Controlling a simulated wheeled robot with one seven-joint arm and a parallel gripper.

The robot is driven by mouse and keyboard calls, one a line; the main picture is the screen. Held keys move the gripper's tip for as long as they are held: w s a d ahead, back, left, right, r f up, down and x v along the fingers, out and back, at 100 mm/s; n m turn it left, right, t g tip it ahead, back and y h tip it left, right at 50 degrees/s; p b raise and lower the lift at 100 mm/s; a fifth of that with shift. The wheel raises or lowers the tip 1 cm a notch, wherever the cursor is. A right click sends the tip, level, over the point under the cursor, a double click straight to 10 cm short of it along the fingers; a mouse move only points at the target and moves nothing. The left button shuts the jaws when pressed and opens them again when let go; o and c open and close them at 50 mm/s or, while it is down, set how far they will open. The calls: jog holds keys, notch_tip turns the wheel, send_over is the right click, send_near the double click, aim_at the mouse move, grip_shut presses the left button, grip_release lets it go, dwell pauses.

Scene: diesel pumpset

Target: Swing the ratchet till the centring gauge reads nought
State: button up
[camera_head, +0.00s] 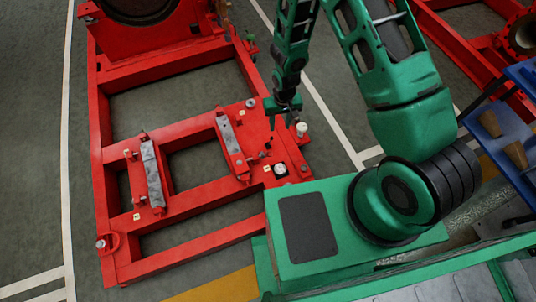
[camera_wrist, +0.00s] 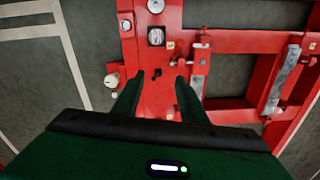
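My gripper (camera_head: 283,116) hangs over the end of a red steel frame (camera_head: 205,258). In the wrist view its two dark green fingers (camera_wrist: 157,92) are apart, with nothing between them. A small square dial in a dark housing (camera_head: 281,169), likely the centring gauge, sits on the frame; it also shows in the wrist view (camera_wrist: 156,37), ahead of the fingers. Its reading is too small to tell. A small dark fitting (camera_wrist: 156,74) lies on the red plate between the fingertips and the dial. I cannot tell whether it is the ratchet.
A pale round-ended knob (camera_head: 301,129) stands at the frame's edge, left of the fingers in the wrist view (camera_wrist: 112,80). Two grey mounting bars (camera_head: 152,174) (camera_head: 229,133) cross the frame. A blue bin with brown pieces (camera_head: 515,155) is at right. Grey floor surrounds the frame.

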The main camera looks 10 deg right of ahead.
send_over(269, 154)
jog(key=w+d, duration=0.1)
jog(key=w, duration=0.1)
jog(key=f, duration=0.7)
jog(key=shift+s+f, duration=0.2)
jog(key=f, duration=1)
jog(key=shift+a+f, duration=0.3)
jog(key=shift+a, duration=0.1)
